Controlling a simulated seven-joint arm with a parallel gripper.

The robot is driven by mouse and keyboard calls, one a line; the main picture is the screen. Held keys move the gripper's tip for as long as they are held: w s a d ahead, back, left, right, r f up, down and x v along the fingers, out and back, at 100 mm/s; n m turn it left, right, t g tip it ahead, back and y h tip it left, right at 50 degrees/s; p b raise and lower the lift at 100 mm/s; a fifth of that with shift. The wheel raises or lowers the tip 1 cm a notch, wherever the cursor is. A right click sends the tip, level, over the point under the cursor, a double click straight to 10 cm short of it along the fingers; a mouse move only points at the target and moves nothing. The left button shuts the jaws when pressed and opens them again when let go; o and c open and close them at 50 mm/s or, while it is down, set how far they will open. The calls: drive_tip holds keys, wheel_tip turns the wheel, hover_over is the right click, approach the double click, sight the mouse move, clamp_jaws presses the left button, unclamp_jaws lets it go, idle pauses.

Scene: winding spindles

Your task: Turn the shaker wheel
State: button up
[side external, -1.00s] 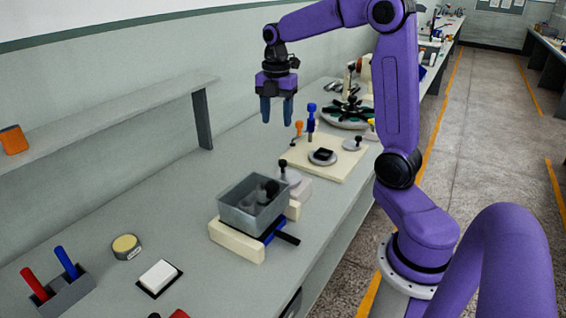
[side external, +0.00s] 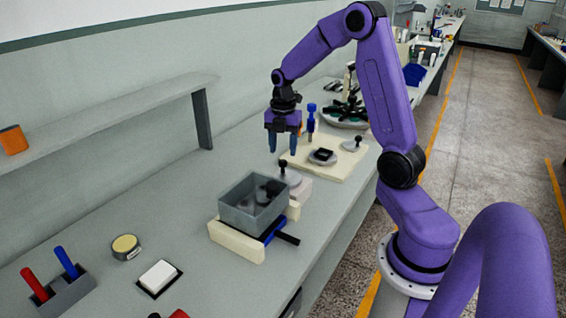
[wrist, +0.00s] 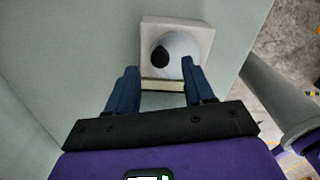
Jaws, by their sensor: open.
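The shaker wheel (side external: 291,178) is a grey disc with an upright black knob (side external: 283,164), on a pale block beside the grey shaker bin (side external: 240,216). The bin stands on a cream and blue base and holds a few dark and grey pieces. My gripper (side external: 283,150) is open and empty, pointing down above the wheel, its blue fingertips over the knob. In the wrist view, the wheel (wrist: 183,48) and its black knob (wrist: 159,57) lie just beyond and between the two open fingers (wrist: 160,68). The fingers do not appear to touch the knob.
A cream board (side external: 337,160) with small dials and a blue peg (side external: 311,112) lies behind my gripper. A round rack (side external: 345,115) stands farther back. A pen holder (side external: 62,289), a tin (side external: 126,247) and a white block (side external: 158,275) sit front left.

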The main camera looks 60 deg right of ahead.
sight(283, 160)
wheel_tip(283, 160, down, 6)
drive_tip(key=shift+r, duration=0.1)
idle(0.4)
clamp_jaws()
